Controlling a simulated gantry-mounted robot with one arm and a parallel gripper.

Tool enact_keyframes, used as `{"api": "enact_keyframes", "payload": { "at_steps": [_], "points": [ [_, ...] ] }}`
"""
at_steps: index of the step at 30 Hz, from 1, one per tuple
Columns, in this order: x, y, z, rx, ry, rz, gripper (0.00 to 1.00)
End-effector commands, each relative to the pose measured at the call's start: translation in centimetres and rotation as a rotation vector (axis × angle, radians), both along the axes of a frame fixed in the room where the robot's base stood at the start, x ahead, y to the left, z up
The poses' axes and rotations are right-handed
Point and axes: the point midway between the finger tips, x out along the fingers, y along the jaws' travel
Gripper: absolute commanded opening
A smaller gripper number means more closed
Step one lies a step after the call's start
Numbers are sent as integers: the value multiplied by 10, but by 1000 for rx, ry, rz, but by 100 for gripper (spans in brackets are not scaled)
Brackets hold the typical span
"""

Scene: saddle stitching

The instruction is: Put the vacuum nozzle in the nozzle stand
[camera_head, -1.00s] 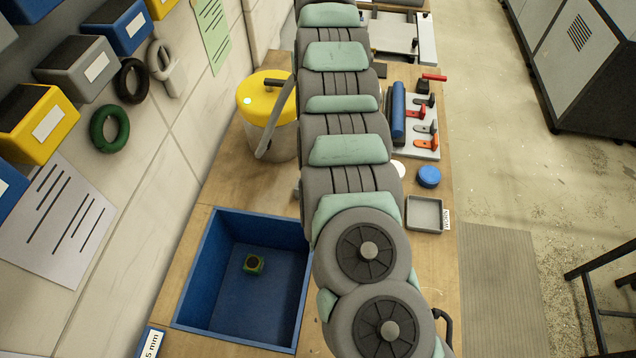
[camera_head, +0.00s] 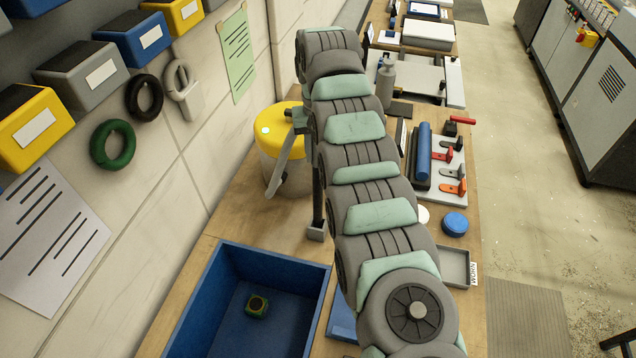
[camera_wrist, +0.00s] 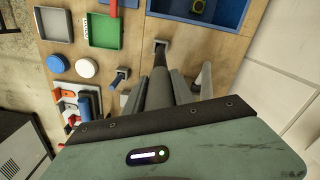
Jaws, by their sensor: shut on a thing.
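In the wrist view, my gripper (camera_wrist: 163,82) is shut on the vacuum nozzle (camera_wrist: 160,60), a slim dark tube pointing away from the camera. The nozzle's far end meets a small grey square block, which looks like the nozzle stand (camera_wrist: 160,44). In the head view, the dark nozzle (camera_head: 318,185) is upright beside my arm, its lower end at the grey stand (camera_head: 316,233). I cannot tell how deep it sits in the stand. The gripper itself is mostly hidden behind my arm in the head view.
A yellow-lidded canister (camera_head: 275,122) stands close behind.

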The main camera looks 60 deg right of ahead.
Motion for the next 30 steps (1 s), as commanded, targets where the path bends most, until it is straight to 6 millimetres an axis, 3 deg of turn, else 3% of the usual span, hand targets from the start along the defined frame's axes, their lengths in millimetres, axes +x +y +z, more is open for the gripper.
{"api": "enact_keyframes", "payload": {
  "at_steps": [6, 14, 21, 30],
  "points": [
    [-1, 2, -37, 5, 2, -1, 0],
    [-1, 1, -58, 3, 2, -1, 0],
    [-1, 2, -91, 4, 3, -1, 0],
    [0, 1, -94, 0, 0, 0, 0]
  ]
}}
